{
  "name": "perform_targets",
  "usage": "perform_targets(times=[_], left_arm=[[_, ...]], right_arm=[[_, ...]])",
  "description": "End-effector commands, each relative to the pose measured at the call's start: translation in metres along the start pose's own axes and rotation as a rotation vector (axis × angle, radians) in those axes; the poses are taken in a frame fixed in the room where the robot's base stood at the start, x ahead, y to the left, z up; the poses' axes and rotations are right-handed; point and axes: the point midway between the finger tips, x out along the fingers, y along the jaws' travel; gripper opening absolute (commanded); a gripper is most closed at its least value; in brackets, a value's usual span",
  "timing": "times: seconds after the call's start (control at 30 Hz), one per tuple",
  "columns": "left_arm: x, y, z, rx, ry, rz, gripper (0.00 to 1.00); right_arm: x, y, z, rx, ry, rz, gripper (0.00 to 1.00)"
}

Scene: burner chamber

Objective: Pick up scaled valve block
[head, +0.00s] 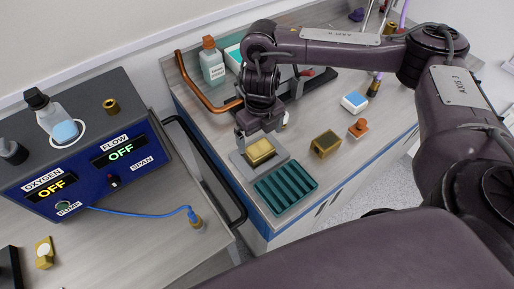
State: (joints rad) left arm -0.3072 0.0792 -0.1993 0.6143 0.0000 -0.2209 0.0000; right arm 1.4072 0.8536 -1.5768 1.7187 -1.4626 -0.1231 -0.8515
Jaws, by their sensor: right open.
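My right gripper (262,141) points down over a bright brass block (260,151) on a grey plate (277,164). It is open, with its fingers near the block's far side; I cannot tell whether they touch it. A darker, dull brass block (325,145) stands on the bench to the right of the plate, apart from the gripper. I cannot tell from the view which of the two is the scaled valve block. My left gripper is not in view.
A green slotted rack (286,189) lies just in front of the plate. An orange knobbed piece (358,128) and a blue-white box (354,101) stand to the right. A copper pipe (204,98) and bottle (212,62) are behind left. A blue control unit (90,160) stands left, past a black rail (214,175).

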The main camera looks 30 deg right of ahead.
Motion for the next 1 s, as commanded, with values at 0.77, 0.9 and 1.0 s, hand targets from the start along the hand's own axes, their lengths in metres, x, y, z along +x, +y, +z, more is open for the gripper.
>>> perform_targets(times=[0.77,0.9,1.0], left_arm=[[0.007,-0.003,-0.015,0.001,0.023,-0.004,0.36],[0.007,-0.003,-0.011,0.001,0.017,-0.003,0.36],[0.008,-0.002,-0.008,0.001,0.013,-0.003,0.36]], right_arm=[[0.06,0.002,0.002,0.0,-0.005,0.001,0.98],[0.06,0.002,0.002,0.0,-0.005,0.001,0.94],[0.06,0.002,0.002,0.0,-0.005,0.001,0.81]])
